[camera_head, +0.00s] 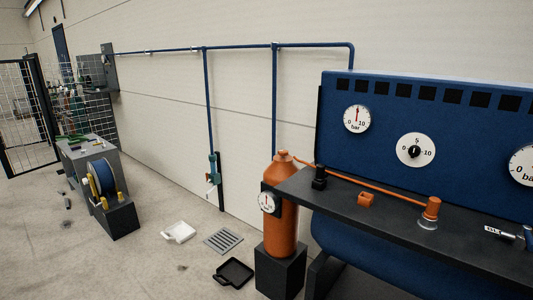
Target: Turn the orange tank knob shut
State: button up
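An orange tank (281,222) stands upright on a dark block (281,273) at the left end of the bench. A small orange piece (283,155) tops its neck; it is too small to tell whether this is the knob or how far it is turned. A round white gauge (267,202) sits on the tank's front left. An orange pipe or hose (365,182) runs from near the tank's top to an orange cylinder (432,207) on a pale base on the bench. My gripper is not in view.
The dark bench (460,248) has a small orange block (366,199), a black fitting (319,178) and a metallic item at its right edge. A blue panel (380,130) with gauges stands behind. A black tray (233,272), white tray (178,232) and grate (222,240) lie on the floor.

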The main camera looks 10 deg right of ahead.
aim_at(282, 152)
jog(key=i+z, duration=0.1)
jog(key=i, duration=0.9)
jog(key=i+j, duration=0.85)
jog(key=j, duration=0.25)
jog(key=i+j, duration=0.25)
jog(key=i, duration=0.15)
jog(key=i+j+u, duration=0.1)
jog(key=i, duration=0.3)
jog(key=i+j, duration=0.3)
jog(key=i+l, duration=0.15)
